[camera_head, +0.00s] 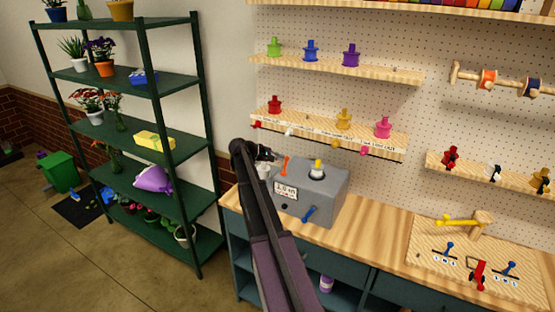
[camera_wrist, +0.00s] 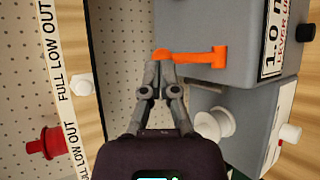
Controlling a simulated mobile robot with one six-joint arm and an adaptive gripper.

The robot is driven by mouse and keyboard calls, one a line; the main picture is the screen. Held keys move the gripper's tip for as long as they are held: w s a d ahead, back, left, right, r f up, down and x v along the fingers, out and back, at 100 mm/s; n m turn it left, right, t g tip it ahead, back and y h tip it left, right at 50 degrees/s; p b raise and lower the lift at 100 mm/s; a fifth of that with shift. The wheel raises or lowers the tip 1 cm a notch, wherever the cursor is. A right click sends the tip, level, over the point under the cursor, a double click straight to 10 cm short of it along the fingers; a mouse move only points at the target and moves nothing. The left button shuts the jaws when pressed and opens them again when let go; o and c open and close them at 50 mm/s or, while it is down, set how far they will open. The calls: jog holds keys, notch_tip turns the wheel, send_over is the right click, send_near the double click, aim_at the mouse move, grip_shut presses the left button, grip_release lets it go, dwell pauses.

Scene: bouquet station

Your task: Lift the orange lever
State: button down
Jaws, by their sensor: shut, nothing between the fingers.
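The orange lever (camera_head: 285,163) sticks up from the grey box (camera_head: 328,190) on the wooden workbench. In the wrist view the lever (camera_wrist: 198,57) runs sideways from the box (camera_wrist: 190,24) toward my fingers. My gripper (camera_wrist: 162,58) is shut and empty, with its fingertips right at the lever's free end. They overlap that end in the picture; whether they touch it I cannot tell. In the head view my gripper (camera_head: 272,155) is beside the lever, on its left, and my arm covers part of the box's left side.
The box also carries a yellow-topped knob (camera_head: 318,168) and a blue lever (camera_head: 308,214). Shelves with coloured knobs (camera_head: 343,118) hang on the pegboard behind. A green rack (camera_head: 126,75) stands to the left. A lever board (camera_head: 475,268) lies on the bench at right.

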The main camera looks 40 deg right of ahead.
jog(key=shift+r+p, duration=0.35)
jog(key=shift+r, duration=0.15)
jog(key=shift+a+r, duration=0.1)
jog(key=shift+r, duration=0.05)
jog(key=r+p+v, duration=0.1)
jog(key=p+v, duration=0.6)
jog(key=v, duration=0.6)
jog(key=shift+w, duration=0.35)
jog(key=shift+r, duration=0.15)
